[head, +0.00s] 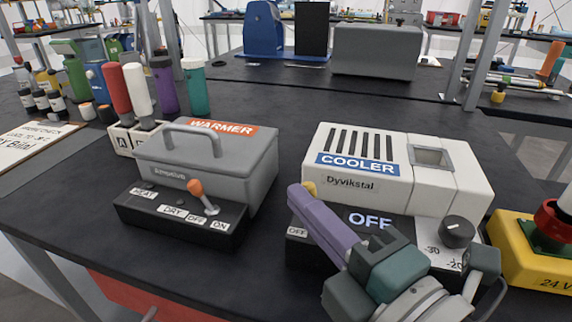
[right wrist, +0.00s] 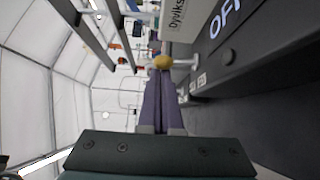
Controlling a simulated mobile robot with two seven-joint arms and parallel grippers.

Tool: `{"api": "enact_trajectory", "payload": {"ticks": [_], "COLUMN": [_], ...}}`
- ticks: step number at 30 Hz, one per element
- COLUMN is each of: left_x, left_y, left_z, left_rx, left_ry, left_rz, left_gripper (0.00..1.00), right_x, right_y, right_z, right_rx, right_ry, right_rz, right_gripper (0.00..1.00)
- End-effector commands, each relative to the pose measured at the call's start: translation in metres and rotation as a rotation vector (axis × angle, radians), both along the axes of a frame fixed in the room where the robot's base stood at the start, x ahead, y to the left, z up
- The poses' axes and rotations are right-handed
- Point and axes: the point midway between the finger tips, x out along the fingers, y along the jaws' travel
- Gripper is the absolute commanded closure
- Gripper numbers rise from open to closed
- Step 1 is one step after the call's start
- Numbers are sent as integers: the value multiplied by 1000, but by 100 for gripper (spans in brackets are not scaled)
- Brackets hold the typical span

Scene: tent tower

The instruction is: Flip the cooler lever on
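The cooler (head: 395,165) is a white box with a blue COOLER label, and its black front panel (head: 362,219) reads OFF. Its lever has a yellow knob (head: 310,188), mostly hidden behind my fingers in the head view. In the right wrist view the yellow knob (right wrist: 162,62) and its pale stalk show just beyond my fingertips. My right gripper (head: 296,192) has purple fingers lying together, shut, with the tips at the knob; I cannot tell whether they touch it. The fingers also show in the right wrist view (right wrist: 160,82). My left gripper is not in view.
A grey warmer (head: 215,160) with an orange-tipped lever (head: 197,190) stands left of the cooler. A dark dial (head: 457,232) is at the panel's right. A yellow box with a red button (head: 552,222) stands at far right. Several bottles and coloured handles stand at the left.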

Motion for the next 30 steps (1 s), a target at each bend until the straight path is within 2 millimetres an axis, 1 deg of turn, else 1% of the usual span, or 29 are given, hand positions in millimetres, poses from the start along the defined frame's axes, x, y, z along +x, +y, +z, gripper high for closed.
{"api": "enact_trajectory", "payload": {"ticks": [6,30], "left_x": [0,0], "left_y": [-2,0], "left_z": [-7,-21], "left_rx": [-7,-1], "left_ry": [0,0], "left_rz": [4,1], "left_gripper": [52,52], "right_x": [0,-1], "right_y": [-2,-6], "right_z": [-2,-1], "right_rx": [37,133], "right_ry": [-12,-42], "right_rz": [-1,-3], "right_gripper": [100,100]}}
